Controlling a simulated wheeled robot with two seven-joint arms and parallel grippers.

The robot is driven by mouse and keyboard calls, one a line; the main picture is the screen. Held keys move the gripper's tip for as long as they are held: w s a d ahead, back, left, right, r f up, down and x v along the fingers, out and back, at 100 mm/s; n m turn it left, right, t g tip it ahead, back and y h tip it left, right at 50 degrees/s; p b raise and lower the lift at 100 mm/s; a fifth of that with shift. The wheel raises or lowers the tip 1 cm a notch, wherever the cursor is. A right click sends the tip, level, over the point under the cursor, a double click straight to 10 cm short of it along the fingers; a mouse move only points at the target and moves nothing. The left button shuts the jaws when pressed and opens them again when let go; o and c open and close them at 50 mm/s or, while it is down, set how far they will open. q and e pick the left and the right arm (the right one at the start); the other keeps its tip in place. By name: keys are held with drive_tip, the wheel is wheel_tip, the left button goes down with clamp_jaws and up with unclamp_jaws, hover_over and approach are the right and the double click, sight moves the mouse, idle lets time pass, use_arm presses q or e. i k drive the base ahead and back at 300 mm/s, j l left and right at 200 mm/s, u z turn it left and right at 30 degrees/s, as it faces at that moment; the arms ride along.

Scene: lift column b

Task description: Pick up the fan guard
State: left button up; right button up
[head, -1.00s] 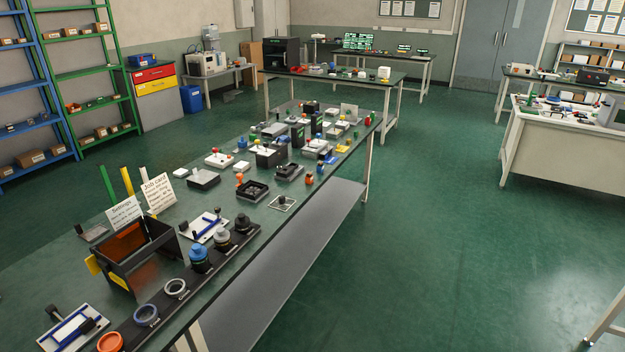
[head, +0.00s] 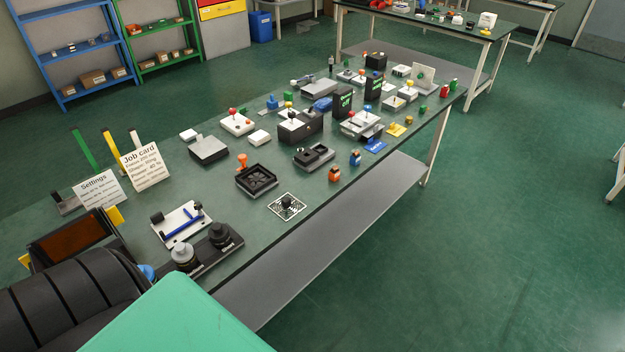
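The fan guard (head: 287,206) looks like a flat, square, light metal grille with a black knob on its middle. It lies flat on the green bench top (head: 330,195), close to the front edge, with nothing touching it. A black square fan-like frame (head: 257,180) with an orange-handled piece beside it lies just behind and left of it. Neither of my grippers shows. A black ribbed part and a green part, which seem to be my own arm, fill the lower left and hide that end of the bench.
A black stand with a grey knob (head: 183,255) and a black knob (head: 220,235) is left of the guard. Orange (head: 334,175) and blue (head: 355,158) small items stand to its right. A job card (head: 146,166) stands at left. Floor in front is clear.

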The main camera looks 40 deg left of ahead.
sight(286, 202)
drive_tip(key=i, duration=1.7)
drive_tip(key=i+u, duration=0.2)
drive_tip(key=i, duration=0.25)
drive_tip(key=i+l+u, duration=0.2)
drive_tip(key=i, duration=0.2)
drive_tip(key=i+l+u, duration=0.2)
drive_tip(key=i, duration=0.25)
drive_tip(key=u, duration=1.9)
